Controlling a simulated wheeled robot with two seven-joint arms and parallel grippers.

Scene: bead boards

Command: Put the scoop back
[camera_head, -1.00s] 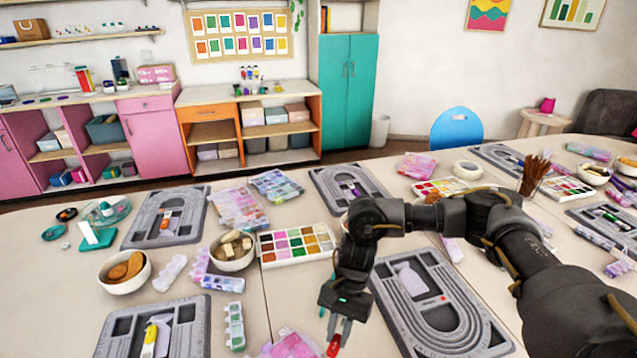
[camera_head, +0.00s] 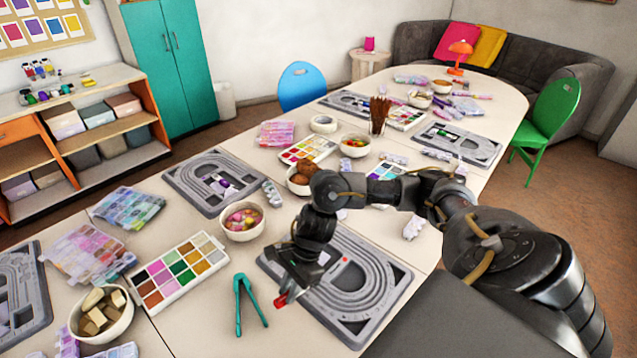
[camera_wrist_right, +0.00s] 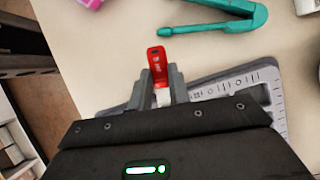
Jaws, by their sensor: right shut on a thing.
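My right gripper (camera_head: 287,289) is shut on the scoop, of which only a red end (camera_head: 281,299) shows clearly. In the right wrist view the red end (camera_wrist_right: 157,62) stands out between the two grey fingers (camera_wrist_right: 164,88); the rest of it is hidden. The gripper is at the left edge of a grey bead board (camera_head: 372,262) with curved grooves. My forearm covers part of this board. The board's edge also shows in the wrist view (camera_wrist_right: 277,105), behind and right of the fingers. I cannot tell the gap between scoop and table. My left gripper is not in view.
Teal tweezers (camera_head: 243,303) lie close left of the gripper. A paint-like colour tray (camera_head: 174,272), a bowl of beads (camera_head: 242,220) and another grey board (camera_head: 190,180) lie beyond. Bare table shows around the tweezers.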

